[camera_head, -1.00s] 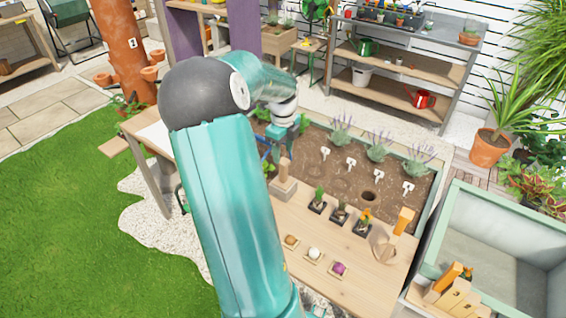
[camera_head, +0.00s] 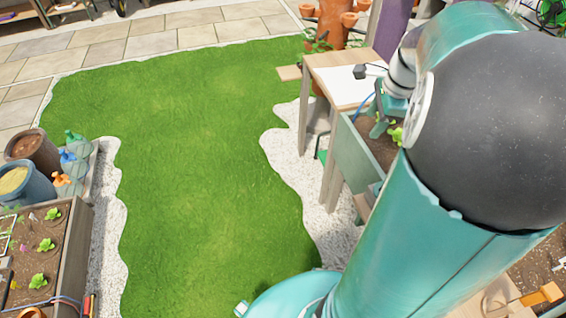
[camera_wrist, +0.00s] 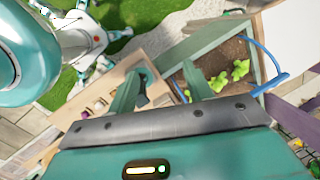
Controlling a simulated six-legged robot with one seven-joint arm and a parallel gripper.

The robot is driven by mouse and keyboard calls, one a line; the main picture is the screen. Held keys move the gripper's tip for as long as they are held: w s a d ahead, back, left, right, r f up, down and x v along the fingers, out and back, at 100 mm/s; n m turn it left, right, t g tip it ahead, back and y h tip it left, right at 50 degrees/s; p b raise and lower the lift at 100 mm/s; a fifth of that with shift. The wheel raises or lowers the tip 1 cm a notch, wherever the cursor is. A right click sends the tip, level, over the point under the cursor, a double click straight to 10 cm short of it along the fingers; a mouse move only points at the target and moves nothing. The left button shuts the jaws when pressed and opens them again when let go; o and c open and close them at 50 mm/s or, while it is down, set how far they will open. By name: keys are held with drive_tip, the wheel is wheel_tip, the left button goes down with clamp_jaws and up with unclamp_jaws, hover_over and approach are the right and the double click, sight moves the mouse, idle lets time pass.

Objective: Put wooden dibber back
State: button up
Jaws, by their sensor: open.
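My gripper (camera_head: 380,122) is beside the white-topped table, over the near end of the planter box. In the wrist view my gripper (camera_wrist: 163,70) has its two green fingers apart, with nothing seen held between them. I cannot make out the wooden dibber in either current view; my own arm covers much of the right side of the body camera view. A wooden bench (camera_wrist: 85,105) with small items on it shows left of the fingers in the wrist view.
The planter (camera_head: 362,160) holds soil and green seedlings. A blue hoop (camera_wrist: 262,62) crosses it in the wrist view. A white-topped table (camera_head: 343,85) stands beside it. Open lawn (camera_head: 190,170) fills the middle, with another planted bed (camera_head: 75,250) at left.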

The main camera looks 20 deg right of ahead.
drive_tip(key=s+a+r+n+t, duration=0.1)
drive_tip(key=s+a+n, duration=0.1)
drive_tip(key=a+n, duration=0.6)
drive_tip(key=s+a+r+n+t, duration=0.1)
drive_tip(key=s+a+r+n, duration=0.1)
drive_tip(key=a+n, duration=0.5)
drive_tip(key=s+a+r+n+t, duration=0.1)
drive_tip(key=s+a+r+n, duration=0.1)
drive_tip(key=a+n, duration=0.6)
drive_tip(key=s+a, duration=0.1)
drive_tip(key=a, duration=0.4)
drive_tip(key=shift+a+n+h, duration=0.25)
drive_tip(key=shift+n+h, duration=0.05)
drive_tip(key=shift+r, duration=0.1)
drive_tip(key=c, duration=0.3)
